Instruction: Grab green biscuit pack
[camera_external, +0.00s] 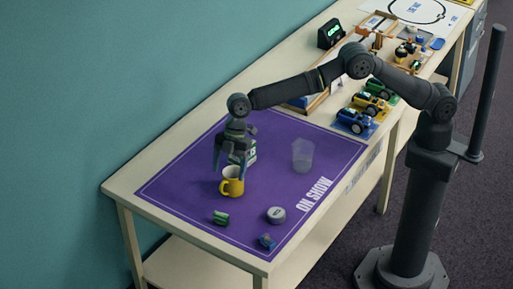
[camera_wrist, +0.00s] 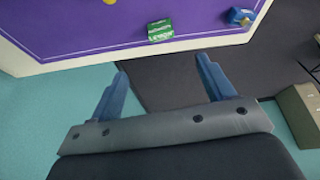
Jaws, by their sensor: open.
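A small green pack (camera_external: 220,217) lies on the purple mat (camera_external: 180,190) near the front edge. It also shows in the wrist view (camera_wrist: 160,30), beyond my fingertips, with white lettering too small to read. My gripper (camera_external: 230,168) is open and empty, pointing down above the mat, farther back than this pack. In the wrist view my gripper (camera_wrist: 162,66) has both fingers spread apart.
A yellow mug (camera_external: 232,187) stands just in front of my gripper. A clear cup (camera_external: 302,155), a grey round tin (camera_external: 276,214) and a small blue item (camera_external: 266,241) are on the mat. Toy vehicles (camera_external: 369,104) and a digital clock (camera_external: 331,33) stand farther back.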

